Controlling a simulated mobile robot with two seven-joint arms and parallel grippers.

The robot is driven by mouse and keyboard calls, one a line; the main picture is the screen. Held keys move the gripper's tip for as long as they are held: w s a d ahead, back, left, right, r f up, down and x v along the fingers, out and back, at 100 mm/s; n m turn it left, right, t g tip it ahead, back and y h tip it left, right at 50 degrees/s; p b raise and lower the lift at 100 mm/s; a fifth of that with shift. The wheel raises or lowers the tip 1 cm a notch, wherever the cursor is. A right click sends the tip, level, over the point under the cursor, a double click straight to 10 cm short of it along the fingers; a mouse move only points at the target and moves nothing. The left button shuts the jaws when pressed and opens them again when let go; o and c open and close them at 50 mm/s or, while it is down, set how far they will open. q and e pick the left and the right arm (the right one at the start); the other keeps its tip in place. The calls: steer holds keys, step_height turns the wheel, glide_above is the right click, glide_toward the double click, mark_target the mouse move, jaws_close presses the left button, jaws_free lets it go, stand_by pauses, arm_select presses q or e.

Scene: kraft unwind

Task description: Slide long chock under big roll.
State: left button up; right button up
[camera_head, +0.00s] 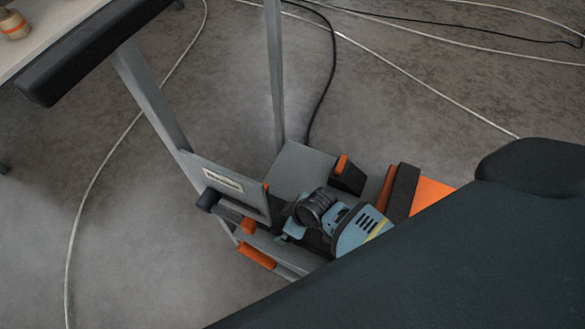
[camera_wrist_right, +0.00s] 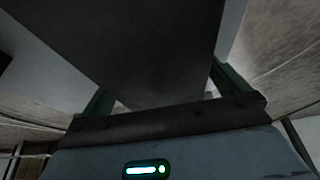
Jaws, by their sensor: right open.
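No big roll can be made out in either view. I cannot tell which thing, if any, is the long chock. In the head view, a black wedge-like block with an orange edge (camera_head: 348,176) sits on a low grey stand (camera_head: 300,166). My right gripper (camera_wrist_right: 164,92) shows in the right wrist view, with green fingers spread apart. A broad dark grey surface (camera_wrist_right: 130,40) fills the space ahead of it and hides the fingertips. I cannot tell whether they touch it. My left gripper is in neither view.
A black bar (camera_head: 95,48) tops a grey post beside a pale table (camera_head: 45,22) at upper left. Cables (camera_head: 90,190) cross the otherwise open concrete floor.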

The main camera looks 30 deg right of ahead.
steer(key=shift+w+a+f, duration=0.1)
steer(key=shift+f, duration=0.25)
steer(key=c, duration=1.3)
steer(key=shift+r, duration=0.1)
steer(key=shift+c, duration=0.2)
steer(key=shift+w+a, duration=0.1)
